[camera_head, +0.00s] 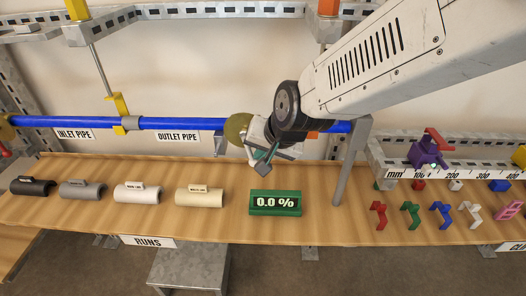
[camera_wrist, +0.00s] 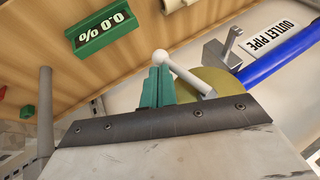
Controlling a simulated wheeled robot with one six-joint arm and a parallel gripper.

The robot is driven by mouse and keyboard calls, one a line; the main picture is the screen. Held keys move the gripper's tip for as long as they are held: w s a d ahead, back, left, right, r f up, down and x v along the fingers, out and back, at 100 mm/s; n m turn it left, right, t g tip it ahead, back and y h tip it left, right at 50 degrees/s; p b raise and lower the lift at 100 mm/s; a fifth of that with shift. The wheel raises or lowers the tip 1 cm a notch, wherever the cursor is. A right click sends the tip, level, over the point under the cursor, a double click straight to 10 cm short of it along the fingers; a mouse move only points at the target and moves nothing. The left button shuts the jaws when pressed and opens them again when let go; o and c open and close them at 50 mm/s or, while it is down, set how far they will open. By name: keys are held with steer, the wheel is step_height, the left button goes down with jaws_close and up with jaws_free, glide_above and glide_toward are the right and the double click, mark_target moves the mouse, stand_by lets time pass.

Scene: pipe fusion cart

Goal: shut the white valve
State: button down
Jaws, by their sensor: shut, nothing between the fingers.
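The white valve's lever (camera_wrist: 190,76), a white bar with a ball knob, shows in the wrist view in front of a gold disc (camera_wrist: 221,82). In the head view the gold disc (camera_head: 236,126) sits on the blue pipe, and my arm hides most of the valve. My gripper (camera_head: 263,159) is at the valve. Its green fingers (camera_wrist: 157,88) are shut and empty, close beside the lever on the side away from the outlet pipe label. I cannot tell if they touch it. The green display (camera_head: 275,203) reads 0.0 %.
The blue pipe (camera_head: 80,122) runs along the back, with inlet and outlet labels. Several half-pipe pieces (camera_head: 137,193) lie on the wooden bench (camera_head: 110,222). A grey post (camera_head: 351,165) stands right of my gripper. A ruler rail (camera_head: 440,172) and coloured clips (camera_head: 411,215) are at right.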

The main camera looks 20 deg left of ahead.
steer(key=shift+s+a+f, duration=0.1)
steer(key=shift+a+f, duration=0.35)
steer(key=shift+f, duration=0.05)
steer(key=shift+r, duration=0.1)
